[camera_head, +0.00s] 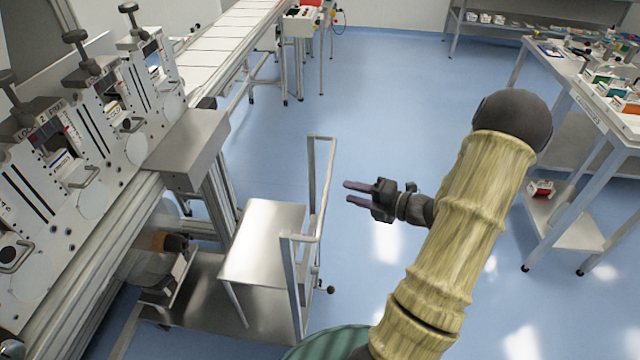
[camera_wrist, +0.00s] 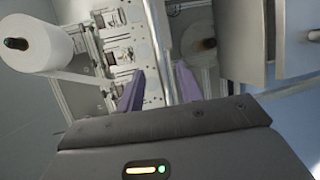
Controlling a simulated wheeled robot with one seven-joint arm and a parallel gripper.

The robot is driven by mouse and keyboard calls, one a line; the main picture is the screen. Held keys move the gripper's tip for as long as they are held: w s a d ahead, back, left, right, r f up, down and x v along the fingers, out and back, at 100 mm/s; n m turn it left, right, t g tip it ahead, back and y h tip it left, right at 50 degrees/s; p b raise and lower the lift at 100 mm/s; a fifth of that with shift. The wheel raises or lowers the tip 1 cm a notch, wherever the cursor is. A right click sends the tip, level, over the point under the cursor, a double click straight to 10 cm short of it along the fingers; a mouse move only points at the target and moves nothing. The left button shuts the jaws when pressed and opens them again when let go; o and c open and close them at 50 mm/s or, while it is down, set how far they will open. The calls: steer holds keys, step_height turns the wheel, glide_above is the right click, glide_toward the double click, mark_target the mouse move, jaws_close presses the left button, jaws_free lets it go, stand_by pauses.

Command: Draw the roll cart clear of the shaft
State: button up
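The roll cart (camera_head: 262,232) is a bare metal cart standing against the machine, with a silver upper deck, a lower deck and an upright tubular handle frame (camera_head: 320,200) on its right side. The shaft (camera_head: 177,242) is a dark stub pointing out of a grey roll low on the machine, just left of the upper deck. Whether cart and shaft touch cannot be told. My gripper (camera_head: 346,191) is open and empty, right of the handle frame and apart from it. The wrist view shows its two purple fingers spread (camera_wrist: 160,70), with the cart's metal panels (camera_wrist: 241,42) at upper right.
The converting machine (camera_head: 100,140) fills the left side, with a metal box (camera_head: 188,145) jutting above the cart. A white roll (camera_wrist: 38,43) shows in the wrist view. A bench (camera_head: 595,95) with boxes stands at right. Blue floor between cart and bench is open.

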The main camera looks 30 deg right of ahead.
steer(key=x, duration=1)
steer(key=shift+w+a, duration=0.1)
steer(key=shift+w, duration=0.05)
jaws_close()
